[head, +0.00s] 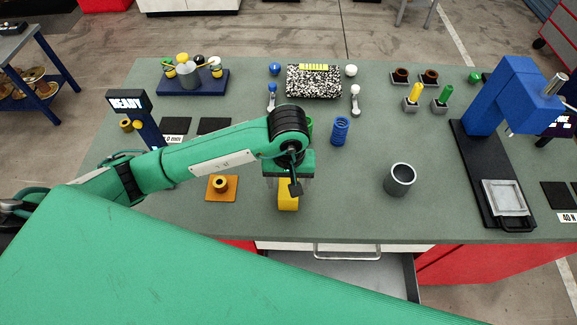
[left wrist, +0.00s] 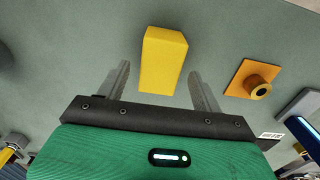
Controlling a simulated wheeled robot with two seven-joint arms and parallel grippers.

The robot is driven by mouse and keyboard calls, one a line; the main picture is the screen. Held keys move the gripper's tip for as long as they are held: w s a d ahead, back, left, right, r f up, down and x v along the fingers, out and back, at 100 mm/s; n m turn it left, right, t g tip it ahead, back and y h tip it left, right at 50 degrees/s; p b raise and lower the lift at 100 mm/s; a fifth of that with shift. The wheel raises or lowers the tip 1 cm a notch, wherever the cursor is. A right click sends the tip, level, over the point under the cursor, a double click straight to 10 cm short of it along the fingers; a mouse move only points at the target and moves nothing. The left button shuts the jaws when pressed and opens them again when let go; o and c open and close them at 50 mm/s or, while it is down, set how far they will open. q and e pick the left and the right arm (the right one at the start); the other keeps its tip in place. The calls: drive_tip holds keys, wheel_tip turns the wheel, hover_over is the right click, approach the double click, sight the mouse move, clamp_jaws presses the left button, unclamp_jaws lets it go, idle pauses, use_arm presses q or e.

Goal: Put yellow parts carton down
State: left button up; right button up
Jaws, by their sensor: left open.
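The yellow parts carton (head: 288,195) stands on the green-grey worktop near its front edge, below my left gripper (head: 289,181). In the left wrist view the carton (left wrist: 163,62) lies between the two grey fingers, with a visible gap on each side. My left gripper (left wrist: 160,70) is open and holds nothing. The gripper and arm hide part of the carton's top in the head view. My right gripper is not in view.
An orange plate with a round yellow-brown piece (head: 221,186) lies left of the carton. A dark grey cup (head: 400,180) stands to the right, and a blue coil (head: 340,131) behind. A drawer (head: 350,268) is open below the front edge. Worktop between carton and cup is clear.

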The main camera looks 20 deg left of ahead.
use_arm(q)
wheel_tip(320, 180, up, 8)
drive_tip(key=b, duration=0.2)
drive_tip(key=shift+f, duration=0.1)
idle(0.7)
